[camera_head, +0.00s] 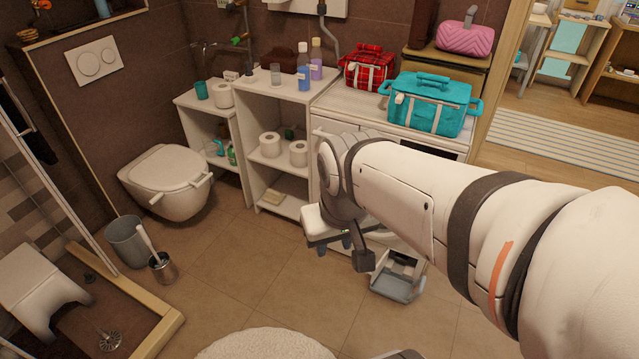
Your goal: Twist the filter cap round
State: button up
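The filter cap cannot be made out; my arm covers most of the front of the white washing machine (325,122) where it could be. My gripper (334,246) hangs low in front of the machine, pointing down and away from the camera. Its fingertips are small and partly hidden by the wrist, so I cannot tell whether they are apart or hold anything. A grey open tray-like part (397,282) is low by the machine's base, just right of my gripper; I cannot tell whether it is attached.
Teal (432,103) and red plaid (368,68) bags sit on the machine. A white open shelf (262,95) with bottles and paper rolls stands to its left. The toilet (167,180) and grey bin (127,240) are further left.

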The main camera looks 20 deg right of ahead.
aim_at(402, 258)
jog(key=u, duration=0.55)
jog(key=i, duration=2)
jog(key=z, duration=2.6)
jog(key=k, duration=0.35)
jog(key=z, duration=0.3)
